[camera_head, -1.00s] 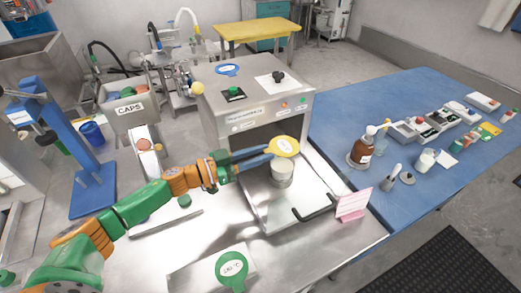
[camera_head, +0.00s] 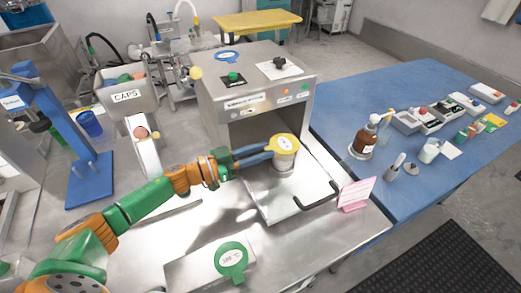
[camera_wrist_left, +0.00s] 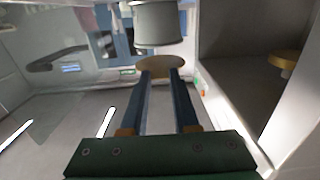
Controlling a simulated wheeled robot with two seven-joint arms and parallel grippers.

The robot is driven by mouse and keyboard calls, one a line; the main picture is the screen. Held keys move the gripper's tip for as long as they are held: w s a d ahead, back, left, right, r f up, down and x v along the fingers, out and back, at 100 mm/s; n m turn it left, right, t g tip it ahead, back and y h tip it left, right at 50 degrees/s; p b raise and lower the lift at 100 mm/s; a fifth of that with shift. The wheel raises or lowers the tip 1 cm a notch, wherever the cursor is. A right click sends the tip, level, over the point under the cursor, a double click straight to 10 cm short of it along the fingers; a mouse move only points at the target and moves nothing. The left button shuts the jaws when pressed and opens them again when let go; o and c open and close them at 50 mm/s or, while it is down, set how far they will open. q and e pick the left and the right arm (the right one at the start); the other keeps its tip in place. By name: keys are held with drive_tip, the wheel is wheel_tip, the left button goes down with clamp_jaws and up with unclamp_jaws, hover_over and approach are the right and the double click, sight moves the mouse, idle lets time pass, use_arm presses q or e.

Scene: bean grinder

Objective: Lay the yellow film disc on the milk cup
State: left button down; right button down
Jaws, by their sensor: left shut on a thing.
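The yellow film disc (camera_head: 285,143) has a white label and a tab. My left gripper (camera_head: 270,151) is shut on its tab side, coming in from the left. The pale milk cup (camera_head: 283,164) stands upright on the metal tray of the box machine. In the head view the disc overlaps the cup's top and hides its rim. In the left wrist view the disc (camera_wrist_left: 154,62) sits at the fingertips, with the cup (camera_wrist_left: 158,27) close by and a slight gap showing between them. I cannot tell whether they touch. My right gripper is not in view.
The machine's metal housing (camera_head: 257,90) rises behind the cup. A black handle (camera_head: 318,198) and a pink card (camera_head: 356,193) are at the tray's right. A green disc (camera_head: 231,260) lies on a metal block in front. A blue table (camera_head: 400,90) holds bottles and boxes.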

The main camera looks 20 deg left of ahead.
use_arm(q)
drive_tip(key=shift+f, duration=0.15)
drive_tip(key=shift+f, duration=0.25)
idle(0.5)
drive_tip(key=shift+f+b, duration=0.35)
drive_tip(key=shift+b, duration=0.1)
drive_tip(key=shift+f, duration=0.1)
drive_tip(key=shift+f, duration=0.25)
idle(0.5)
drive_tip(key=shift+f+b, duration=0.35)
drive_tip(key=shift+b, duration=0.1)
